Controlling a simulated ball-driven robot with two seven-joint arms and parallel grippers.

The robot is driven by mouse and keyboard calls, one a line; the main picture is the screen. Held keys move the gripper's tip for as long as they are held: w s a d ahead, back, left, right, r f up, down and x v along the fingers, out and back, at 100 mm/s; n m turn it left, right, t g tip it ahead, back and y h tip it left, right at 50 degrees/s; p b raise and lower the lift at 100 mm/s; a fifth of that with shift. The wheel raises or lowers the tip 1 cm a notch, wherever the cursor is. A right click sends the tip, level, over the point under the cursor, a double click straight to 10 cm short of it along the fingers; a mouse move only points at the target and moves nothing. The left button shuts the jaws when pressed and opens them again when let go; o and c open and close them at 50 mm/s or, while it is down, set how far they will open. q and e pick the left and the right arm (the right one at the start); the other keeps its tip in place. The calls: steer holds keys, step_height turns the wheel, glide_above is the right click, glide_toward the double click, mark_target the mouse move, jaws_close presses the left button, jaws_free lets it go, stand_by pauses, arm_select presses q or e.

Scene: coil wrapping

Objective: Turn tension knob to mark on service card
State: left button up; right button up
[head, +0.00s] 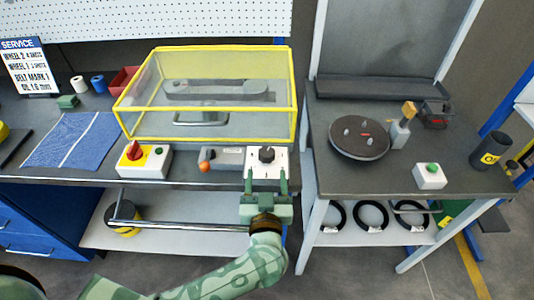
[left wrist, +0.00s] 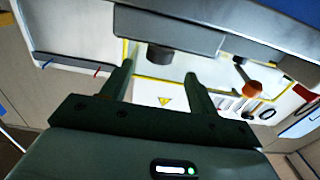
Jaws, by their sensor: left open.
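The tension knob (head: 266,154) is a black knob on a white panel at the bench's front edge. In the left wrist view a dark round knob (left wrist: 160,56) shows just beyond my fingertips, roughly between them. The service card (head: 25,66) stands at the far left; its lines read wheel shots, "BELT MARK 1" and an oil amount. My left gripper (head: 267,182) is open and empty, just in front of the knob and apart from it. It also shows in the left wrist view (left wrist: 160,82). My right gripper is not in view.
A yellow-framed clear guard (head: 210,95) covers the mechanism behind the knob. A chrome rail (head: 180,224) runs below the bench edge. A turntable (head: 358,140) sits on the right table.

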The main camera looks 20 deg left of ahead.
mark_target(267, 161)
arm_select(q)
steer(key=b+x, duration=0.1)
steer(key=x, duration=0.6)
steer(key=shift+f, duration=0.1)
steer(key=shift+w+a+b, duration=0.25)
steer(key=shift+w+b, duration=0.1)
steer(key=shift+w, duration=0.3)
steer(key=c, duration=0.9)
steer(key=shift+c, duration=0.2)
